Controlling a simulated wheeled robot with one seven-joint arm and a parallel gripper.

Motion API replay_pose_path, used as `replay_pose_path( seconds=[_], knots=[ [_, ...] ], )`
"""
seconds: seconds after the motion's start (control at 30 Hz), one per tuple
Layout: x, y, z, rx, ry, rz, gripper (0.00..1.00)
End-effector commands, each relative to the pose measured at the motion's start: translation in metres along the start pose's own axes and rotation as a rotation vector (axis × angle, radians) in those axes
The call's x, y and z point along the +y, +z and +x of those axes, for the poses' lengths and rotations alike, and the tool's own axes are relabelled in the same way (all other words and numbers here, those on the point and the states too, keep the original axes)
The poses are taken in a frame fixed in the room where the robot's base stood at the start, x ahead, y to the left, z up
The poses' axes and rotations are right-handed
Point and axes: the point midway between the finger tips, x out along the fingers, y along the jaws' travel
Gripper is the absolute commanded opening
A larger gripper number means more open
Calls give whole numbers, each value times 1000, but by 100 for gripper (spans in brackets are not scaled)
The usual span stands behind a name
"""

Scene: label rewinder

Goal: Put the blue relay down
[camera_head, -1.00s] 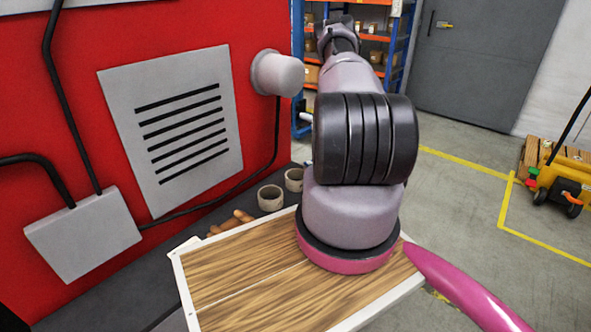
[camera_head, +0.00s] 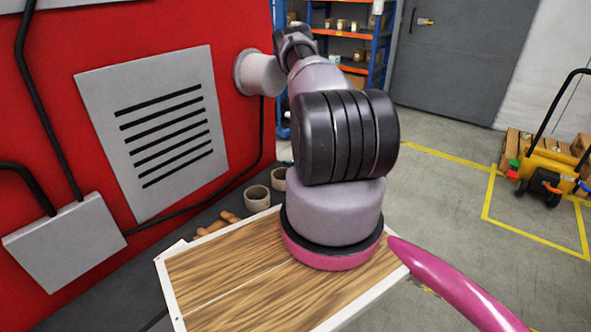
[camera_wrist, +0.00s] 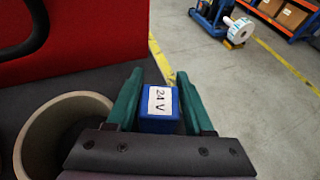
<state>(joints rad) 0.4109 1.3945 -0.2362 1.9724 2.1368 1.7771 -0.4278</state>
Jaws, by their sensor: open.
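The blue relay (camera_wrist: 159,124), with a white "24 V" label on its top, sits between the two green fingers of my gripper (camera_wrist: 160,84) in the wrist view. My gripper is open around it. The relay's lower part is hidden by the gripper body, and I cannot tell whether it touches either finger. It appears over the dark bench surface (camera_wrist: 85,83). In the head view my arm hides the gripper and the relay.
A cardboard ring (camera_wrist: 50,135) is close to the left of my gripper; two rings (camera_head: 257,198) stand on the bench in the head view. The red machine (camera_head: 235,120) rises at the left. A yellow cart (camera_head: 548,172) is at the right, with open floor before it.

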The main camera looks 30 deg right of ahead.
Motion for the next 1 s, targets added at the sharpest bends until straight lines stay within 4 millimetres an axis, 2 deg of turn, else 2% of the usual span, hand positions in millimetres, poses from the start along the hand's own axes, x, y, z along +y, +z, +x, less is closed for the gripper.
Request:
replay_pose_path(
  seconds=[0.17,0.2,0.27,0.3,0.33,0.57,0.73,0.87,1.0],
  knots=[
    [0,0,0,0,0,0,52],
    [0,0,0,0,0,0,45],
    [0,0,0,0,0,0,22],
    [0,0,0,0,0,0,7],
    [0,0,0,0,0,0,0],
    [0,0,0,0,0,0,0],
    [0,7,-2,-1,-1,0,0],
    [-1,23,-9,-2,-2,-1,0],
    [-1,47,-19,-2,-2,-1,0]
  ],
)
